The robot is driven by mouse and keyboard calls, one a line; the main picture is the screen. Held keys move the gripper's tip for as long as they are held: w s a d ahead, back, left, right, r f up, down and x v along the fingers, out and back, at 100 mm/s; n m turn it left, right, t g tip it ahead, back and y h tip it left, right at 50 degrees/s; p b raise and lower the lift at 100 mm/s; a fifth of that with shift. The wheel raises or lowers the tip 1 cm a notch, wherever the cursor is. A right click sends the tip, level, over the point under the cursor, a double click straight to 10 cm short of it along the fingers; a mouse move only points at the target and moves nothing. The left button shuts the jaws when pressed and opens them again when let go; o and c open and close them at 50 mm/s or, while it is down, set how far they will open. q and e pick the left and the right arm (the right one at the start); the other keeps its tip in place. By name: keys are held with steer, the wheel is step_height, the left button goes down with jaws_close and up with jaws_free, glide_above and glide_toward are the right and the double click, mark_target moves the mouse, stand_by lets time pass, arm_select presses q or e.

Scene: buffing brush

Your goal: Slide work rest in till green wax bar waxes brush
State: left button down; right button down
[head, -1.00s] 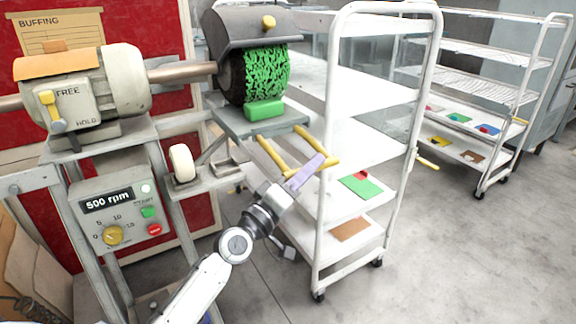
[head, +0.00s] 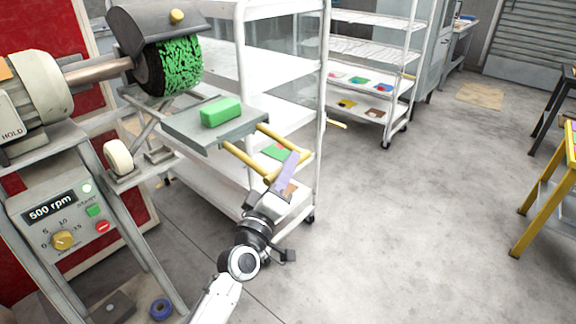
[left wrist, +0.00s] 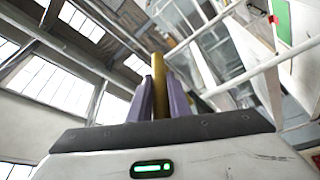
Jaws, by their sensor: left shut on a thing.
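The round buffing brush (head: 180,66), dark with dense green patches on its face, sits under a grey hood at upper left in the head view. The green wax bar (head: 222,112) lies on the grey plate of the work rest (head: 247,124), with a visible gap between bar and brush. A yellow U-shaped handle (head: 237,155) extends from the plate. My left gripper (head: 284,170), with purple fingers, is shut on the handle's crossbar. In the left wrist view the yellow bar (left wrist: 160,85) stands between the two fingers. My right gripper is out of view.
The buffing machine's panel (head: 62,220) reads 500 rpm. A white shelf cart (head: 322,90) stands close behind the work rest. Open floor (head: 410,220) lies to the right, with a yellow-legged stand (head: 540,220) at far right.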

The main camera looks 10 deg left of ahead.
arm_select(q)
steer(key=c, duration=1.6)
jaws_free()
steer(key=shift+a, duration=0.1)
steer(key=shift+c, duration=0.2)
steer(key=b+v, duration=0.1)
steer(key=v, duration=0.9)
steer(key=shift+s, duration=0.1)
steer(key=s+d+f+m+g+h, duration=0.1)
steer(key=s+f+m+g, duration=0.3)
steer(key=f, duration=0.5)
steer(key=s+d+f+m+g, duration=0.1)
steer(key=s+f+m+g, duration=0.15)
steer(key=s+f, duration=0.5)
steer(key=s+a+f+m+g, duration=0.1)
steer(key=s+f+m+g, duration=0.1)
steer(key=s+f, duration=0.4)
steer(key=s+a+f+m+g+y, duration=0.1)
steer(key=s+a+f+m+g, duration=0.1)
steer(key=s+f, duration=0.5)
step_height(320, 180, down, 2)
steer(key=shift+s+a+f+m+g, duration=0.1)
steer(key=shift+s+a+m+g, duration=0.2)
steer(key=shift+m+g, duration=0.4)
